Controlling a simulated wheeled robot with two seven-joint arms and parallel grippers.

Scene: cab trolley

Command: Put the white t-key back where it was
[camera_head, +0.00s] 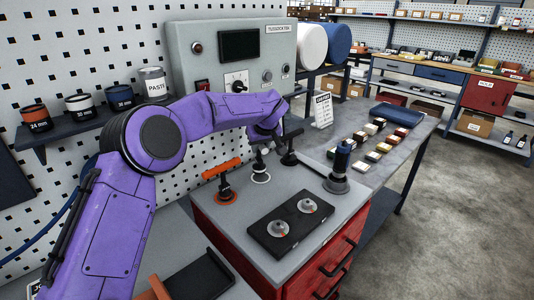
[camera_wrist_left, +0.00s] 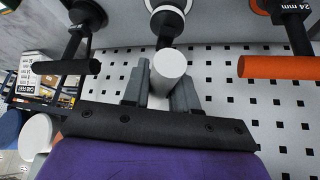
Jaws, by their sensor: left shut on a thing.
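My left gripper (camera_head: 263,144) is shut on the white t-key (camera_wrist_left: 170,64), with a finger on each side of its white handle in the left wrist view. The key's dark stem stands upright in line with the white ring (camera_head: 261,178) on the cabinet top; I cannot tell whether it is fully seated. In the head view the gripper mostly hides the handle. The orange t-key (camera_head: 222,172) stands in an orange ring to the left. The black t-key (camera_head: 289,146) stands to the right. My right gripper is in neither view.
A black block (camera_head: 290,224) with two round metal pieces lies at the cabinet top's front. A dark post (camera_head: 341,163) stands at its right. A grey control box (camera_head: 232,62) and perforated wall are behind. Small coloured blocks (camera_head: 372,156) lie on the bench at right.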

